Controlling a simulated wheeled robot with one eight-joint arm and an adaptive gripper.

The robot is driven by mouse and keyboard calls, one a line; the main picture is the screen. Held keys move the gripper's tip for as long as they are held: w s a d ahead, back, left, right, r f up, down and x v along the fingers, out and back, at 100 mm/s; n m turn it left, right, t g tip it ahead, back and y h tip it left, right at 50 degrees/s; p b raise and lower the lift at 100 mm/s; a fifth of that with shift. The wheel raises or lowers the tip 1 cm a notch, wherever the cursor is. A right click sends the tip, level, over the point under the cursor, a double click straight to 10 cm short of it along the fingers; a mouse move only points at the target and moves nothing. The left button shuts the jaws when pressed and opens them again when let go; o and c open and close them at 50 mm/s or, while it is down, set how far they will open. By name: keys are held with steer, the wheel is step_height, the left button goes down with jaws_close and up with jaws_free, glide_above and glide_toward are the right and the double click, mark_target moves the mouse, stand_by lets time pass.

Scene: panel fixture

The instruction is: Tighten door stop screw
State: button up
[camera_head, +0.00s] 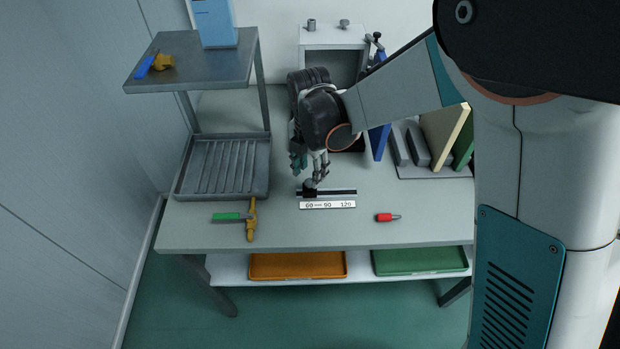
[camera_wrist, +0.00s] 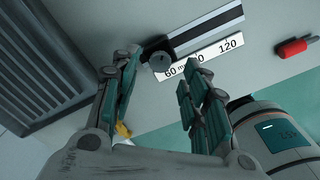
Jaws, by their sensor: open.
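A dark rail (camera_head: 335,192) lies on the table behind a white scale strip (camera_head: 328,205) marked 60, 90 and 120. A dark stop block with a round grey knob, which looks like the stop screw, sits at the rail's left end. In the wrist view the knob (camera_wrist: 160,62) is near the 60 mark, beside the rail (camera_wrist: 207,30). My gripper (camera_head: 311,171) is just above the knob, pointing down. In the wrist view my gripper (camera_wrist: 161,82) has its fingers apart, with the knob just beyond the gap. Nothing is between the fingers, and contact cannot be told.
A red-handled tool (camera_head: 385,217) lies to the right, a green-and-yellow tool (camera_head: 250,221) to the left. A ribbed grey tray (camera_head: 223,192) is at left under a raised shelf (camera_head: 215,72). A box with a blue panel (camera_head: 379,142) stands behind. The front middle of the table is clear.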

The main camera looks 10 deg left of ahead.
mark_target(310, 184)
steer(key=shift+f+b, duration=0.35)
steer(key=shift+f, duration=1.15)
jaws_close()
